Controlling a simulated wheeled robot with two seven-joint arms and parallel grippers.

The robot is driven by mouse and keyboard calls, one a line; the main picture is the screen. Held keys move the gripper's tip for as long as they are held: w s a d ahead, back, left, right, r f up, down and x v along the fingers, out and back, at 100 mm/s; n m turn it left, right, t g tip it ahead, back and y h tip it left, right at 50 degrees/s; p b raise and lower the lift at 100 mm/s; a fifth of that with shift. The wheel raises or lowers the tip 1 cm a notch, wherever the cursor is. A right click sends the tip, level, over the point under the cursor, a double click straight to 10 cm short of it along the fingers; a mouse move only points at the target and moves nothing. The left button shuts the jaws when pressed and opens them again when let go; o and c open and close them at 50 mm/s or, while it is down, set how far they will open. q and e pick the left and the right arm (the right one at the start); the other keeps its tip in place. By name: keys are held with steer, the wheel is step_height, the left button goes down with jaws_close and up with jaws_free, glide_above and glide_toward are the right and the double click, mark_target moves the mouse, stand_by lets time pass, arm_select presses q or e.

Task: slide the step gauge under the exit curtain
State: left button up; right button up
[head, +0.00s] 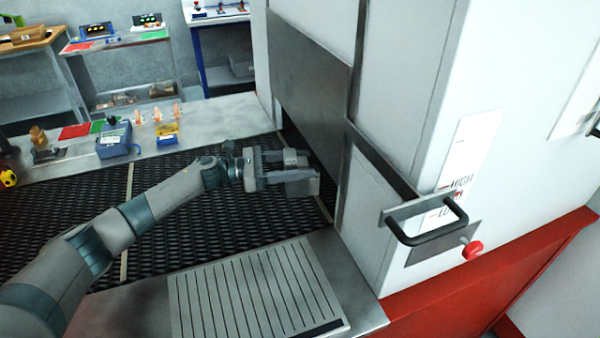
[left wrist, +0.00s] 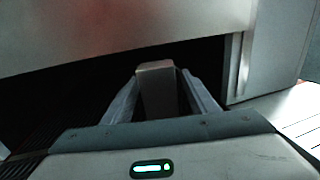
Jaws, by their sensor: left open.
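The step gauge seems to be a small grey block (left wrist: 157,88) standing between my left fingers in the left wrist view. In the head view a grey block (head: 303,187) shows at the fingertips, partly hidden by them. My left gripper (head: 288,167) is open, low over the black mesh belt, with its fingers on either side of the block; I cannot tell whether they touch it. The exit curtain seems to be the grey panel (head: 312,85) above the dark opening; its lower edge (left wrist: 120,62) hangs beyond the block. My right gripper is not in view.
The mesh belt (head: 60,205) runs to the opening. A ribbed plate (head: 255,295) lies in front, beside the machine's housing with a black handle (head: 430,230) and red knob (head: 472,250). A blue device (head: 117,140) and small items stand on the far ledge.

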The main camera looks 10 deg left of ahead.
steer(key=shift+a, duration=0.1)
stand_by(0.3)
arm_select(q)
steer(key=c, duration=1.3)
jaws_close()
steer(key=shift+r, duration=0.2)
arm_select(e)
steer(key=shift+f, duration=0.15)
